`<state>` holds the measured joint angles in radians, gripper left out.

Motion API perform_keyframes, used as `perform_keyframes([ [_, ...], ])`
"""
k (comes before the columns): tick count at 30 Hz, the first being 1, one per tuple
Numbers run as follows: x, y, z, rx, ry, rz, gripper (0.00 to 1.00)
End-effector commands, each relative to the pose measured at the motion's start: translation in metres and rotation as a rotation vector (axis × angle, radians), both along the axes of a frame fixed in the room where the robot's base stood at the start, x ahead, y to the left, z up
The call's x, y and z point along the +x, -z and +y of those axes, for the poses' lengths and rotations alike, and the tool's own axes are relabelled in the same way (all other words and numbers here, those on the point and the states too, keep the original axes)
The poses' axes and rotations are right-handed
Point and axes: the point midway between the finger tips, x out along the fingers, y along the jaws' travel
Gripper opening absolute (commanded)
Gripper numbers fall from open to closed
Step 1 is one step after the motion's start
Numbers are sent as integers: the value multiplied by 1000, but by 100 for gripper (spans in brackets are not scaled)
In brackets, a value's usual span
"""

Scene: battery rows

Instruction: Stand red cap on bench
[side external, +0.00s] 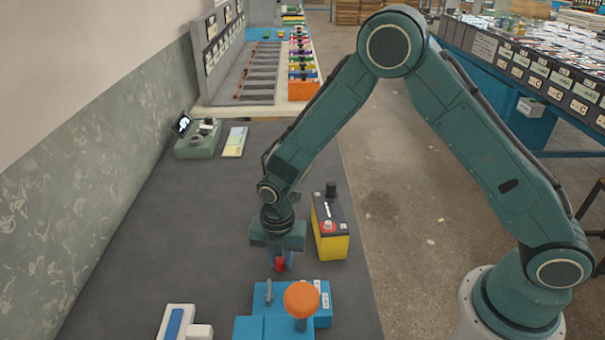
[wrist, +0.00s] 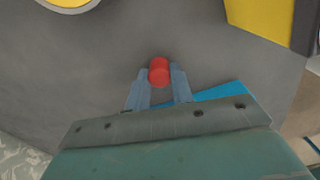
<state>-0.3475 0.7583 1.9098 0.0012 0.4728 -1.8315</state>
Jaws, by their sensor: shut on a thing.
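The red cap (side external: 280,265) is a small red cylinder between the fingertips of my gripper (side external: 280,259). In the wrist view the cap (wrist: 159,71) sits between the two grey-blue fingers (wrist: 160,82), which are shut on it. The cap looks roughly upright. It is low over the dark grey bench (side external: 190,240); I cannot tell whether its bottom touches the surface. The yellow battery with a black top (side external: 337,243) stands just right of my gripper. It has a red terminal and a black post on top.
A blue fixture (side external: 320,317) with an orange knob (side external: 301,299) stands close in front of my gripper. A white and blue item (side external: 176,322) lies at the front left. A green device (side external: 198,145) and a card (side external: 235,141) sit farther back. The bench left of my gripper is clear.

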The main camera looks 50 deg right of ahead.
Motion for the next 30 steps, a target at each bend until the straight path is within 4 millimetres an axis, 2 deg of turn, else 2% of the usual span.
perform_keyframes([
  [4,0,3,0,0,0,0,3],
  [5,0,3,0,0,0,0,27],
  [8,0,3,0,0,0,0,45],
  [22,0,-2,0,0,0,0,45],
  [30,1,-28,0,1,0,-4,45],
])
